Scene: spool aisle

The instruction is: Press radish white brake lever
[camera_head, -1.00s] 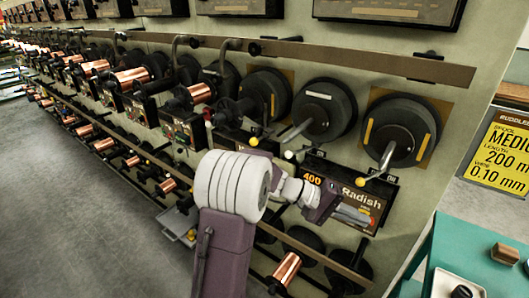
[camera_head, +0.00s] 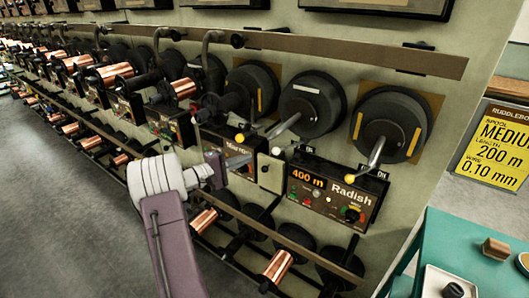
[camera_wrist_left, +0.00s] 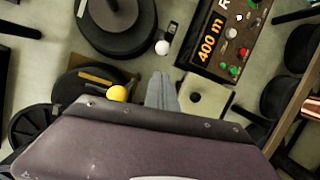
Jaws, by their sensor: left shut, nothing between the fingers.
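The Radish panel (camera_head: 333,190) is a dark box with an orange "400 m" display, knobs and colored buttons. A white-knobbed lever (camera_head: 277,151) sticks out at its upper left, above a pale plate (camera_head: 270,174). My left gripper (camera_head: 244,161) is shut and empty, left of the white knob and apart from it in the picture, partly covering the neighboring panel. In the left wrist view the white knob (camera_wrist_left: 162,47) sits just beyond the shut fingertips (camera_wrist_left: 162,76), beside the Radish display. The exact depth gap is unclear. My right gripper is not in view.
Yellow-knobbed levers (camera_head: 240,138) (camera_head: 349,178) stand either side of the white knob. Large black spools (camera_head: 391,124) hang above, and copper spools (camera_head: 278,266) sit below. A teal table (camera_head: 450,240) stands at the right. The aisle floor at the left is clear.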

